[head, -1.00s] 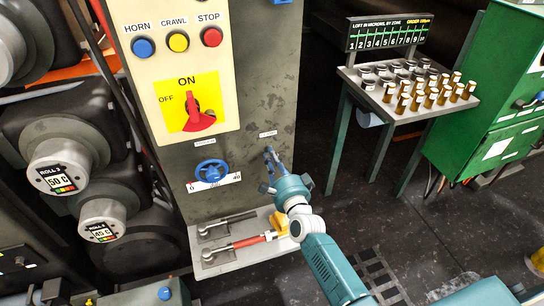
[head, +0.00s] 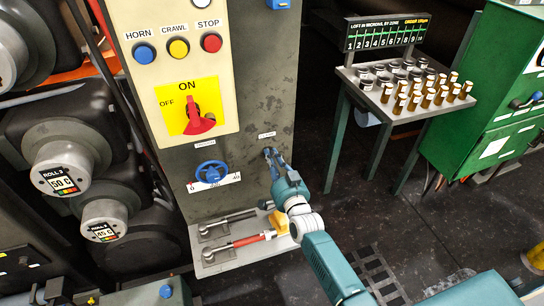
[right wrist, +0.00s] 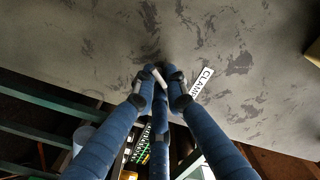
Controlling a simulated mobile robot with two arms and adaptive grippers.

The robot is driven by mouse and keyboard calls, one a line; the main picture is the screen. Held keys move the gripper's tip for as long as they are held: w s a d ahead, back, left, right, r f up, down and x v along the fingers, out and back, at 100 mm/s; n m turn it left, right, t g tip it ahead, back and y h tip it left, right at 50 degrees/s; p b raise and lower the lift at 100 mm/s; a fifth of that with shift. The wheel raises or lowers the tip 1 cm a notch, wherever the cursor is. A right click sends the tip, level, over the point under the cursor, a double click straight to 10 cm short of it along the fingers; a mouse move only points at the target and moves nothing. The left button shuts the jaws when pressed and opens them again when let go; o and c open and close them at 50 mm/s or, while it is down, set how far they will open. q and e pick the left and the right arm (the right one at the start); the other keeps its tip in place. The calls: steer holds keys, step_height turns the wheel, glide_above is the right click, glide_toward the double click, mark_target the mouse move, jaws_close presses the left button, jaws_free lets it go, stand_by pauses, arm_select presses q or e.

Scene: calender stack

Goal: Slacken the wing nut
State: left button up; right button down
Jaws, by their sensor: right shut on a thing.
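My right gripper (head: 271,158) reaches up to the lower right of the grey machine panel, just below a small white label. In the right wrist view its blue fingers (right wrist: 158,85) close together next to the label reading CLAMP (right wrist: 201,82). They are shut on the wing nut, which is mostly hidden; a small pale piece (right wrist: 158,76) shows between the fingertips. How far the nut is turned cannot be seen. My left gripper is not in view.
Left of the gripper are a blue handwheel (head: 211,172) and a red and yellow switch (head: 199,118). A shelf (head: 207,266) below holds a red-handled tool (head: 248,241). A stand with several small cylinders (head: 387,117) is to the right. Dark floor (head: 343,213) lies open between.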

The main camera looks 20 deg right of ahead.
steer(key=shift+n, duration=1.6)
steer(key=c, duration=1.8)
jaws_free()
steer(key=shift+o, duration=0.2)
steer(key=s, duration=1.2)
steer(key=shift+d, duration=0.25)
